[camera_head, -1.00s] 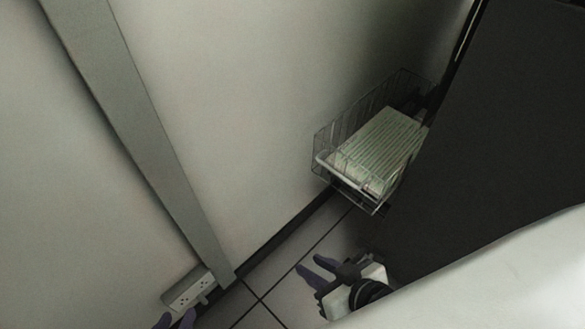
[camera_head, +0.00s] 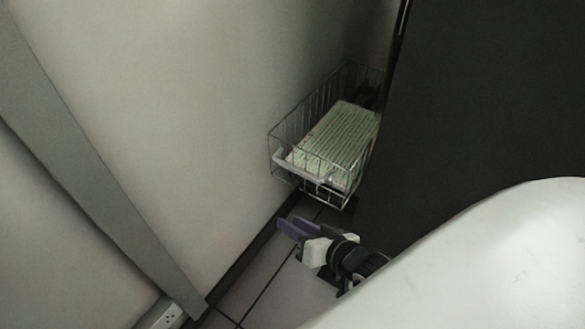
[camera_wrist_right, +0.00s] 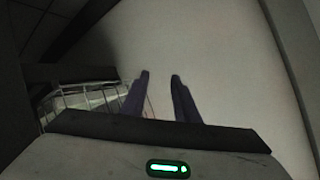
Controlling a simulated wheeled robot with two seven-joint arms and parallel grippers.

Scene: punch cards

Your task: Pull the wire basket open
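The wire basket (camera_head: 325,190) stands out between the pale wall and the dark panel, with a stack of pale green cards (camera_head: 335,138) inside. Its light bar handle (camera_head: 300,170) runs across the front. My right gripper (camera_head: 281,224) is below and in front of the basket, apart from the handle. Its purple fingers point left in the head view. In the right wrist view the two fingers (camera_wrist_right: 160,76) are spread with nothing between them, and the basket (camera_wrist_right: 85,98) shows to their left. My left gripper is not in view.
A tall dark panel (camera_head: 480,100) stands right of the basket, and a pale wall (camera_head: 190,110) is close on its left. A grey vertical strip (camera_head: 90,190) and a white outlet box (camera_head: 165,316) are on that wall. Tiled floor (camera_head: 262,285) shows below.

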